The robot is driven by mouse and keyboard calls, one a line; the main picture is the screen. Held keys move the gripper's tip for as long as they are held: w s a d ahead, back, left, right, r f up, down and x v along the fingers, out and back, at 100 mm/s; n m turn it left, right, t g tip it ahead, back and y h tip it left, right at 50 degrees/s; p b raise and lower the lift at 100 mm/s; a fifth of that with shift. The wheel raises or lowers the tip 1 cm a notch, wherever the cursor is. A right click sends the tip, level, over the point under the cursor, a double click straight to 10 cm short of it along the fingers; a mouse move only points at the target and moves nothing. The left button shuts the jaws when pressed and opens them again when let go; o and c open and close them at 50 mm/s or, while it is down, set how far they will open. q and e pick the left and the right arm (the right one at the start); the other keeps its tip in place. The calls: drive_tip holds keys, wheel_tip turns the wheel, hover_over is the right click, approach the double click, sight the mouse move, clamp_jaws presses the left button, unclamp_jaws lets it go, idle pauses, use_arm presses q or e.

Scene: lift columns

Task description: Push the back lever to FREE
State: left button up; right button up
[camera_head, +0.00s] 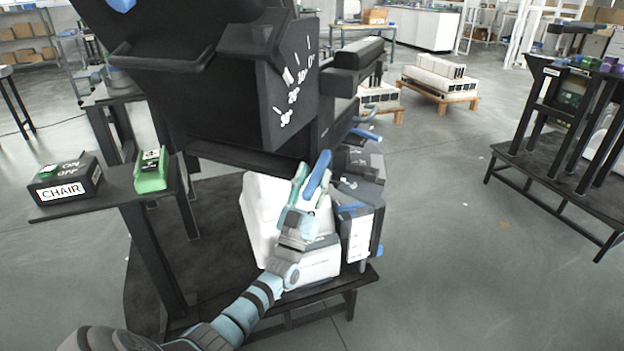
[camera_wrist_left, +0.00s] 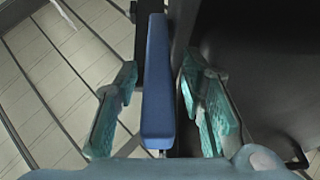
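A blue lever (camera_head: 318,174) sticks out below the black tilted chair (camera_head: 200,110), above a white and grey base unit (camera_head: 265,215). My left gripper (camera_head: 310,186) is at this lever, its teal fingers on either side of it. In the left wrist view the blue lever (camera_wrist_left: 157,85) runs between the open fingers (camera_wrist_left: 160,110), with a visible gap on each side. I cannot read a FREE mark, and I cannot tell which lever is the back one. Another blue lever (camera_head: 366,134) shows farther right. My right gripper is not in view.
A black box marked CHAIR with ON and OFF (camera_head: 66,181) and a green device (camera_head: 150,171) sit on a side shelf at left. The chair's side carries an angle scale. A dark rack (camera_head: 575,150) stands at right. The floor between is clear.

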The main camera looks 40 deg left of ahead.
use_arm(q)
drive_tip(key=shift+d, duration=0.1)
drive_tip(key=shift+s+d+f, duration=0.1)
drive_tip(key=shift+s+f, duration=0.1)
drive_tip(key=shift+f, duration=0.1)
drive_tip(key=v, duration=1.1)
drive_tip(key=shift+s, duration=0.15)
